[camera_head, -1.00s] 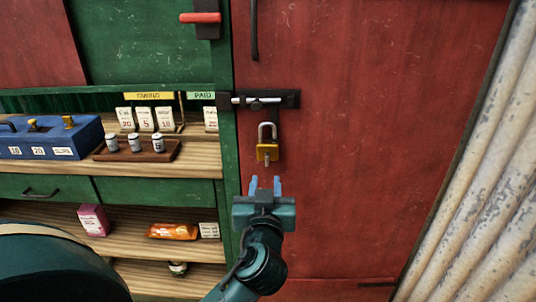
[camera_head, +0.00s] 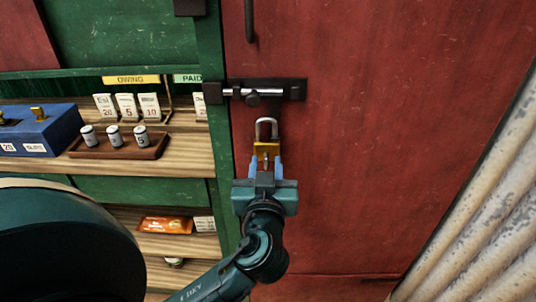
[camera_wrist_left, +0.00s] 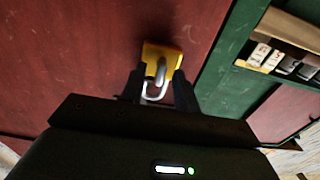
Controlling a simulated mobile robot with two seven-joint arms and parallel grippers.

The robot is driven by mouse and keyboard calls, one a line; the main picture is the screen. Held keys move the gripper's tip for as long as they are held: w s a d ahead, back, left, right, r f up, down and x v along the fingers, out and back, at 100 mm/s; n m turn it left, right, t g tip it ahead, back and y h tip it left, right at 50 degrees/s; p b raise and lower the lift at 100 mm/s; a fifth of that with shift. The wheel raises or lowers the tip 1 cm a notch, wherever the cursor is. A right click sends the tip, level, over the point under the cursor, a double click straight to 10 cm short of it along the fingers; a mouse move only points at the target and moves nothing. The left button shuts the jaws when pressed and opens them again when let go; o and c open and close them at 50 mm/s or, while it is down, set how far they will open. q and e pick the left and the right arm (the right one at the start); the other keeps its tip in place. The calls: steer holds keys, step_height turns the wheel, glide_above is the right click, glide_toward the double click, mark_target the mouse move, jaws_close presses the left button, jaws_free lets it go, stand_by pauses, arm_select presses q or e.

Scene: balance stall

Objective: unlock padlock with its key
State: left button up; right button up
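The padlock has a yellow body (camera_head: 266,148) and a silver shackle (camera_head: 266,126). It hangs below the bolt on the red door. A small grey piece (camera_wrist_left: 160,71), seemingly the key, shows at the body between my fingers. My left gripper (camera_head: 266,164) is just below the padlock in the head view. My right gripper is out of view.
A dark sliding bolt (camera_head: 255,92) crosses from the green frame to the red door (camera_head: 370,130). At left, a wooden shelf (camera_head: 185,155) holds a blue box (camera_head: 42,130) and a brown tray (camera_head: 120,150) with cylinders. Corrugated metal (camera_head: 475,220) stands at right.

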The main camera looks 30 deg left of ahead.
arm_select(q)
steer(key=shift+w+a, duration=0.15)
steer(key=shift+w, duration=0.05)
steer(key=shift+c, duration=0.4)
jaws_close()
